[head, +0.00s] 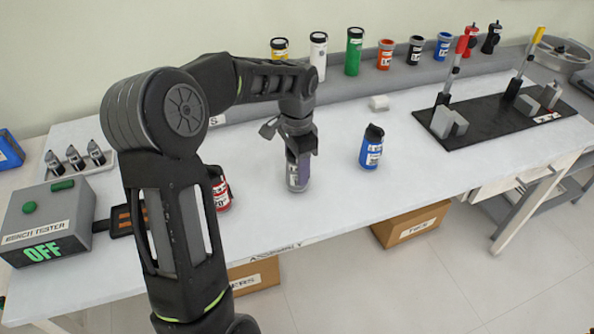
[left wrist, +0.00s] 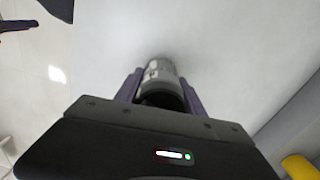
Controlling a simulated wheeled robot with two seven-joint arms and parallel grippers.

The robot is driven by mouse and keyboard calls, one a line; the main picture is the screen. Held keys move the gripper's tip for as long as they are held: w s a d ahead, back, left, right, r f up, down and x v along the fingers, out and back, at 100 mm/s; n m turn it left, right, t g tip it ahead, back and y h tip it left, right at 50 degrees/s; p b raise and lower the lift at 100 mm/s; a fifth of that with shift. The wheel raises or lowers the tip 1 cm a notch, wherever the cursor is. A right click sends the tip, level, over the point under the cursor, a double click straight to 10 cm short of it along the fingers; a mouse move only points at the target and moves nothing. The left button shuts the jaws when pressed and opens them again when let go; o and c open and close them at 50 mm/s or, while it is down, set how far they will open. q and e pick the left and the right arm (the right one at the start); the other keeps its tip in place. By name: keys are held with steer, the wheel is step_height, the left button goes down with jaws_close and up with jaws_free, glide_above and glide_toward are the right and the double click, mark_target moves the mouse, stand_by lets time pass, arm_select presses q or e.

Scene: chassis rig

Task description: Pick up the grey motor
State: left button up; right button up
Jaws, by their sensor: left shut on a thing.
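The grey motor (head: 297,182) is an upright cylinder with a pale label at the middle of the white table. It also shows in the left wrist view (left wrist: 161,70). My left gripper (head: 299,158) comes down over it from above, with its purple fingers on either side of the motor in the left wrist view (left wrist: 160,92). The gripper is shut on the motor. The motor's upper part is partly hidden by the fingers. I cannot tell whether its base touches the table.
A blue motor (head: 371,148) stands right of the held one, and a red one (head: 220,192) stands left, partly behind my arm. Several coloured cylinders line the back shelf. A black board with lever clamps (head: 490,121) lies at right. A bench tester (head: 45,228) reads OFF at left.

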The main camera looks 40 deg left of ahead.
arm_select(q)
jaws_close()
steer(key=shift+r, duration=0.1)
stand_by(0.4)
step_height(320, 180, up, 10)
steer(key=shift+f+b, duration=0.1)
steer(key=shift+b, duration=0.2)
stand_by(0.6)
